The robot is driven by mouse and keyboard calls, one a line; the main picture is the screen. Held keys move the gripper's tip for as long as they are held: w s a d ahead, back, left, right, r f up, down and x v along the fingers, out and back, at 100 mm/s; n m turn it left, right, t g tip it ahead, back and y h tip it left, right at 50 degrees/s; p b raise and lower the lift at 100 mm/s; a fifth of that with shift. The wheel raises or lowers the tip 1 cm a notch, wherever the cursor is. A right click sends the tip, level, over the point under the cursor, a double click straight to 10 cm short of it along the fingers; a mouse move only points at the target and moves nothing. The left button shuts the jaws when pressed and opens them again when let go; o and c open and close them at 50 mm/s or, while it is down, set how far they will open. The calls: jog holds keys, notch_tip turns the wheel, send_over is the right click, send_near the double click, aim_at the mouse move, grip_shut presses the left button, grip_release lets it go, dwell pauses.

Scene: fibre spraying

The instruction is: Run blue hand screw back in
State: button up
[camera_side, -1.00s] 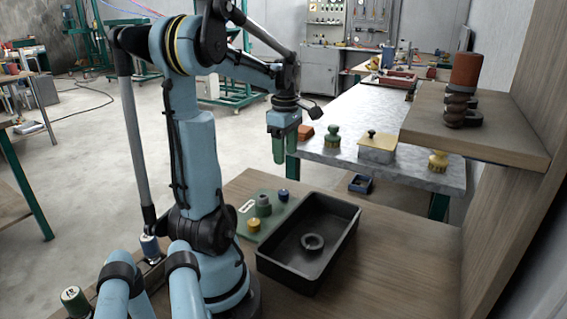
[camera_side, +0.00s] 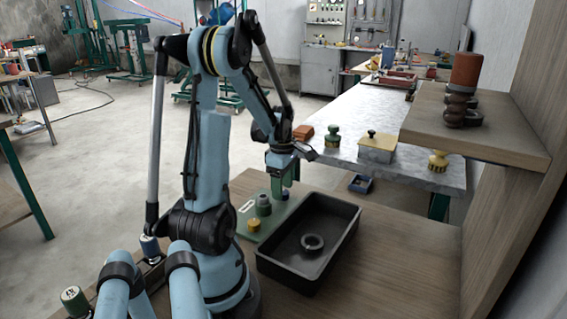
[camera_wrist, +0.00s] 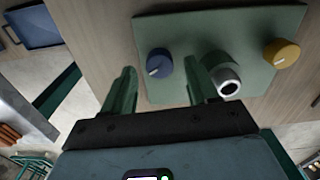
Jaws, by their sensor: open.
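The blue hand screw (camera_wrist: 159,63) is a round blue knob with a pale mark, set on a green plate (camera_wrist: 148,33). In the side view the screw (camera_side: 287,194) is partly hidden by my gripper. My gripper (camera_side: 282,189) points down over the plate with its two green fingers apart and empty. In the wrist view the screw appears in the gap between the fingertips, closer to the left one. I cannot tell whether the fingertips reach down to its height.
A grey-green fitting with a metal ring (camera_wrist: 228,81) stands close by the right finger. A yellow knob (camera_wrist: 281,53) is on the same plate. A black tray (camera_side: 338,258) holding a dark ring (camera_side: 312,242) stands beside the plate. Bare wooden bench lies right of the tray.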

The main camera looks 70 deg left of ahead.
jog(key=shift+f, duration=0.55)
jog(key=shift+c, duration=0.4)
jog(key=c, duration=1)
jog(key=shift+o, duration=0.2)
